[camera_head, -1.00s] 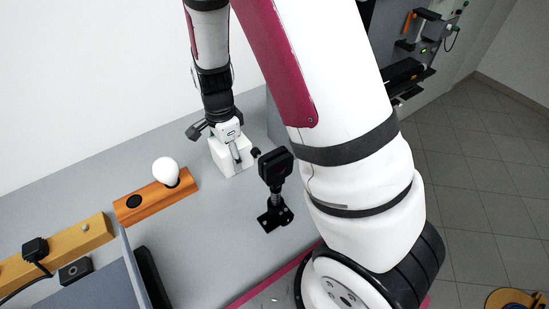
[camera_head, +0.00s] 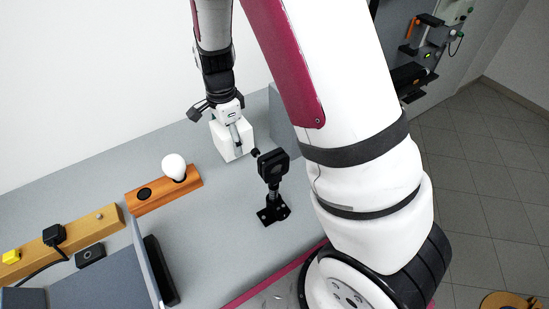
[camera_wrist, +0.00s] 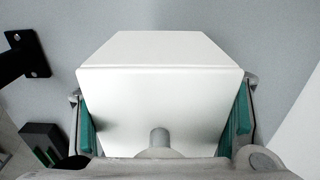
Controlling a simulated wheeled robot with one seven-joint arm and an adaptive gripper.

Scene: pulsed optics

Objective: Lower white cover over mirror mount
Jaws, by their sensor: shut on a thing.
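A white box-shaped cover (camera_head: 228,147) is held by my gripper (camera_head: 231,122) at the back of the grey bench. In the wrist view the cover (camera_wrist: 160,95) fills the middle, between the green finger pads of my gripper (camera_wrist: 163,118), which is shut on it. I cannot tell whether the cover touches the bench or what is under it. A black square-headed mount on a post (camera_head: 272,168), perhaps the mirror mount, stands upright in front and to the right of the cover, apart from it. A black foot (camera_wrist: 22,57) shows at the wrist view's left.
A white bulb (camera_head: 174,166) stands on an orange-brown wooden block (camera_head: 150,198) left of the cover. A yellowish rail (camera_head: 75,237) with black parts lies further left. A grey upright panel (camera_head: 281,120) is right of the cover. The bench (camera_head: 215,215) is bare left of the black mount.

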